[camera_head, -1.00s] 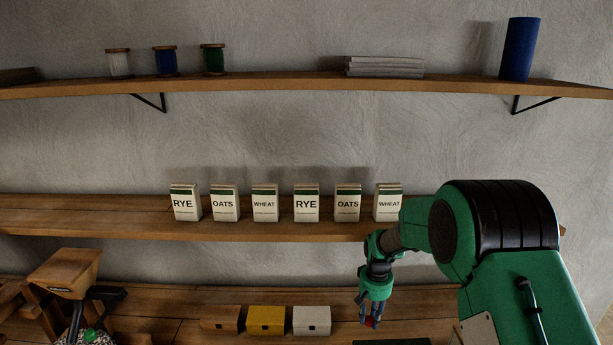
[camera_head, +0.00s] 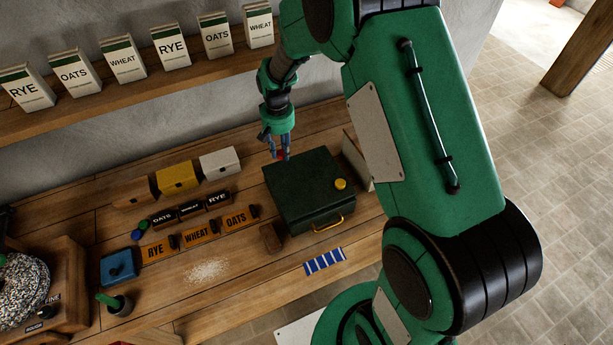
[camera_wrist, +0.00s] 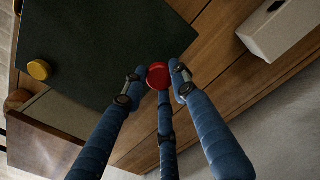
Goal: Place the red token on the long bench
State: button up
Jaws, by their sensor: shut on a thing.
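The red token (camera_wrist: 158,75) is pinched between the blue fingertips of my gripper (camera_wrist: 156,82) in the wrist view. In the head view my gripper (camera_head: 278,152) hangs near the back left edge of a dark green box, with the red token (camera_head: 283,155) small at its tips. The long bench (camera_head: 235,258) is the wooden top under the box, running left across the picture. In the wrist view the token appears beside the box edge and over bare bench wood (camera_wrist: 215,85). I cannot tell its height exactly.
The dark green box (camera_head: 310,190) has a yellow token (camera_head: 340,184) on its lid. Orange (camera_head: 135,191), yellow (camera_head: 177,176) and white boxes (camera_head: 220,161) stand left. Grain labels (camera_head: 197,236), green and blue tokens (camera_head: 137,235), a blue block (camera_head: 118,266) and a striped card (camera_head: 324,261) lie around.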

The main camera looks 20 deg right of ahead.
jog(key=s+d+m+p, duration=0.2)
jog(key=s+m, duration=0.5)
jog(key=s, duration=1.8)
jog(key=shift+s+d+r, duration=0.4)
jog(key=shift+d, duration=0.3)
jog(key=shift+w, duration=0.1)
send_over(307, 179)
jog(key=shift+d+f, duration=0.1)
jog(key=shift+f, duration=0.65)
jog(key=shift+f, duration=0.1)
jog(key=shift+f, duration=1.65)
jog(key=shift+f+b, duration=0.2)
jog(key=shift+b, duration=0.15)
